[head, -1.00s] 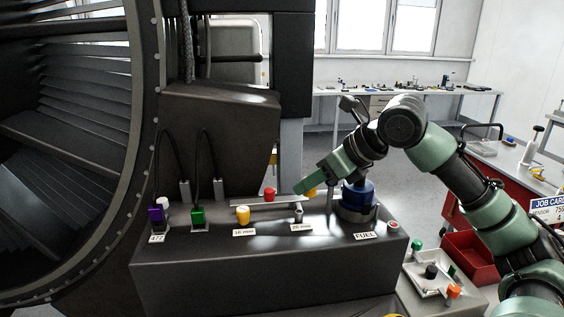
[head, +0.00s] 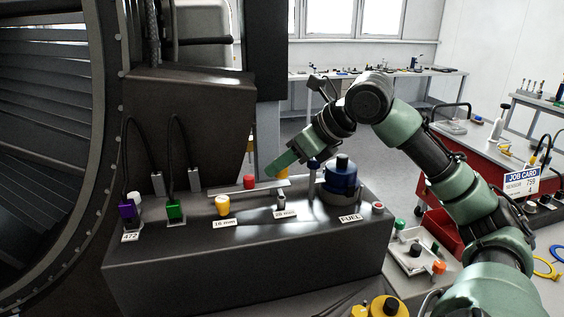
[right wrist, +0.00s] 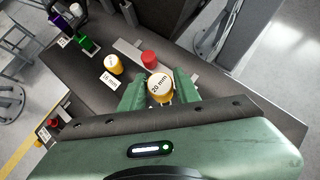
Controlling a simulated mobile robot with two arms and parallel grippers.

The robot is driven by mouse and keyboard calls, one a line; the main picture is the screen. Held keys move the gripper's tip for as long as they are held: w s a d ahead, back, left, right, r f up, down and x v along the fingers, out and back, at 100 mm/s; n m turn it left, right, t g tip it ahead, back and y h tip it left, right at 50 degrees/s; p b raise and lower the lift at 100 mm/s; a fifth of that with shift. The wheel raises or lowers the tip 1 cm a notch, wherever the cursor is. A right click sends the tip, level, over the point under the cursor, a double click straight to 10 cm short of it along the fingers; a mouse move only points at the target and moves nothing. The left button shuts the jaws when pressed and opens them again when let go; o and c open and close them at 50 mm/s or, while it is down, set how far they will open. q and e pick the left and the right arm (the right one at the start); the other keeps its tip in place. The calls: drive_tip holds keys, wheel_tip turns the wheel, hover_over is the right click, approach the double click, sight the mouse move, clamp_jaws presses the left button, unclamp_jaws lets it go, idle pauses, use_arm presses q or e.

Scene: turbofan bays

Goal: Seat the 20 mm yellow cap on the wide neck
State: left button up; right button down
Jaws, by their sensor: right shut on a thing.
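My right gripper (head: 279,166) is shut on the yellow cap marked 20 mm, above the right end of a pale strip (head: 270,187). The cap (right wrist: 159,87) shows between the two green fingers in the right wrist view, its marked top towards the camera; in the head view I cannot make it out. The wide neck (head: 281,201) is a small metallic stub on the dark housing, behind the 20 mm label (head: 285,214), with no cap on it. The gripper is above and beyond it. My left gripper is not in view.
A red cap (head: 250,182) stands on the strip near the gripper. A yellow cap (head: 222,207) stands at the 16 mm label. The blue FUEL fitting (head: 341,175) rises right of the wide neck. Purple (head: 127,211) and green (head: 174,210) connectors stand left. A tray (head: 405,262) lies right.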

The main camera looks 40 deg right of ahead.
sight(282, 198)
drive_tip(key=shift+s+f+b, duration=0.1)
drive_tip(key=shift+f+b, duration=0.3)
drive_tip(key=shift+f, duration=0.35)
drive_tip(key=shift+f+b, duration=0.9)
drive_tip(key=shift+f, duration=0.15)
use_arm(q)
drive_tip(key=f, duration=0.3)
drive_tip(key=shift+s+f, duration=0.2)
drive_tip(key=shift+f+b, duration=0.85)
drive_tip(key=shift+b, duration=0.05)
use_arm(e)
drive_tip(key=shift+f, duration=0.8)
